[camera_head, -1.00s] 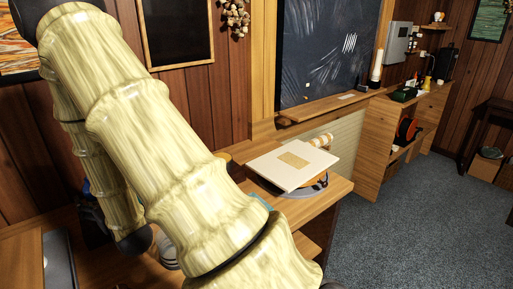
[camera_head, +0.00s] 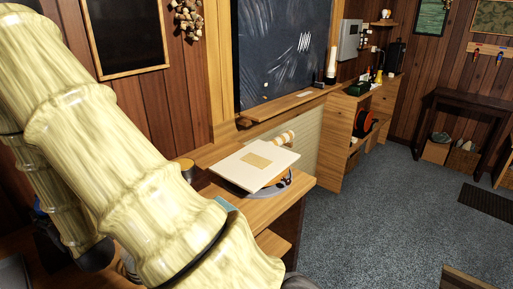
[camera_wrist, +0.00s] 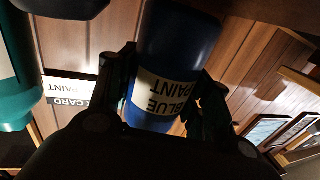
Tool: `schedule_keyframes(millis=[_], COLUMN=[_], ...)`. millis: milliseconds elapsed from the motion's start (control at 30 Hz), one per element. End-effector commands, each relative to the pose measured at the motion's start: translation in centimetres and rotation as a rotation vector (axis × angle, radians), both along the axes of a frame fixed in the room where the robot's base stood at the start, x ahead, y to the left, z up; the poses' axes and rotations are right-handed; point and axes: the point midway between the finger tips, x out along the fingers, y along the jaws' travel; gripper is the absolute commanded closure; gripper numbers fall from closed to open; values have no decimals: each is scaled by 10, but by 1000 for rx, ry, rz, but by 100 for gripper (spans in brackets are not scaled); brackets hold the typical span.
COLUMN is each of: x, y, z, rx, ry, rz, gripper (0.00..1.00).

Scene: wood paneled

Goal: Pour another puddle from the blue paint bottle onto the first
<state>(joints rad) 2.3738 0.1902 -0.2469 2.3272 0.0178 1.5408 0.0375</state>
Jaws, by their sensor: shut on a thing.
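The blue paint bottle (camera_wrist: 180,45) fills the middle of the wrist view, its pale label reading BLUE PAINT upside down. My gripper (camera_wrist: 168,88) is shut around it, with one dark finger on each side. The bottle's mouth is not visible there. In the head view, my arm covers the left side, with a small blue patch (camera_head: 38,208) near dark parts behind it; I cannot tell if that is the bottle. No blue puddle shows in either view.
A white board (camera_head: 230,166) with a tan rectangle lies over a round base on a wooden counter (camera_head: 280,203). A teal container (camera_wrist: 12,85) and a PAINT card (camera_wrist: 70,88) show left in the wrist view. Open carpet (camera_head: 380,220) lies right.

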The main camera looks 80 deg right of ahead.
Motion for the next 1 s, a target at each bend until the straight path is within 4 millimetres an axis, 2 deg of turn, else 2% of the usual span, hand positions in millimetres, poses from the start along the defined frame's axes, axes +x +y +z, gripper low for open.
schedule_keyframes(millis=[533, 900, 1000], x=[0, 0, 2], y=[0, 0, 7], z=[36, 38, 43], rx=[-1, -1, -2], ry=[-2, -2, -3], rz=[0, 1, 3], gripper=[84, 84, 84])
